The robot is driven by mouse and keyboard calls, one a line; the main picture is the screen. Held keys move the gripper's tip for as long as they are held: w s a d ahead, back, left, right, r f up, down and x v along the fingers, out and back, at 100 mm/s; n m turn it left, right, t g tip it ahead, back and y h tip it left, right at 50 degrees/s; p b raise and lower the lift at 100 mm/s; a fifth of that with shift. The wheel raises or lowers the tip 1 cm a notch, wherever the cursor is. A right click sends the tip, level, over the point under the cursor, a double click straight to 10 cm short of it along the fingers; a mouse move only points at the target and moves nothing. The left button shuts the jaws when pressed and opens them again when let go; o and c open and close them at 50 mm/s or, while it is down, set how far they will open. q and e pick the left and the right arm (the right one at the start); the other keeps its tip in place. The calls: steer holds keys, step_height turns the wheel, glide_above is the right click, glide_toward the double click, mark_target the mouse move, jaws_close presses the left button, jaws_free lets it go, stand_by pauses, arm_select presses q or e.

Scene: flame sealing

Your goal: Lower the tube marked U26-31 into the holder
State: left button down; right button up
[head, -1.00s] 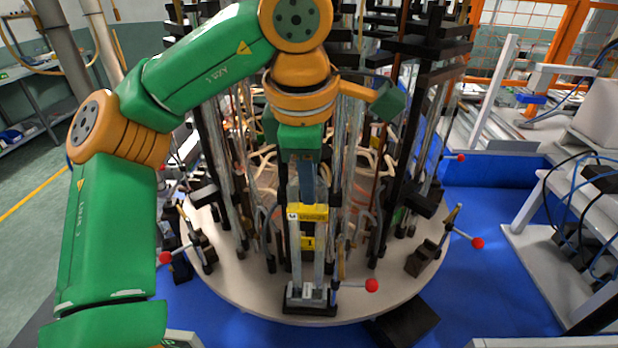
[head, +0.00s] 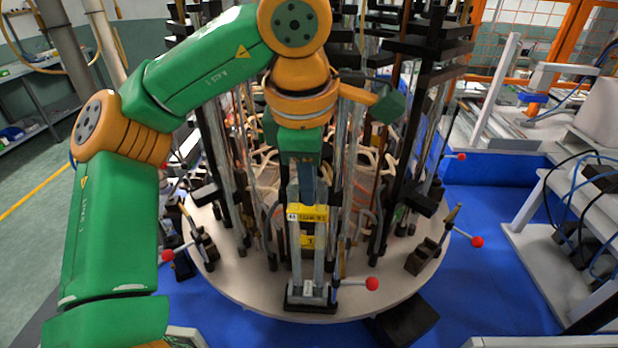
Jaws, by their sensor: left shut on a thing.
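My left arm comes in from the left and bends down to its gripper (head: 306,190) at the front middle of the round carousel. The gripper is shut on an upright tube, just above a yellow label (head: 307,213); the print on the label is too small to read. The tube itself is mostly hidden by the fingers, the label and the stand. Below it is the holder (head: 310,298), a dark base with upright metal posts and a red-knobbed lever at its right. I cannot tell whether the tube's lower end touches the holder. My right gripper is not in view.
The pale round carousel plate (head: 245,290) carries several similar holders, dark posts and glass tubes close behind and beside the gripper. Red-knobbed levers (head: 477,242) stick out at its rim. A white frame with cables stands farther right.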

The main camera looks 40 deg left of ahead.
arm_select(q)
steer(key=shift+f+b, duration=0.4)
steer(key=shift+f, duration=0.15)
stand_by(0.4)
steer(key=shift+r+p, duration=0.5)
steer(key=shift+p, duration=0.15)
stand_by(0.3)
steer(key=shift+p, duration=0.3)
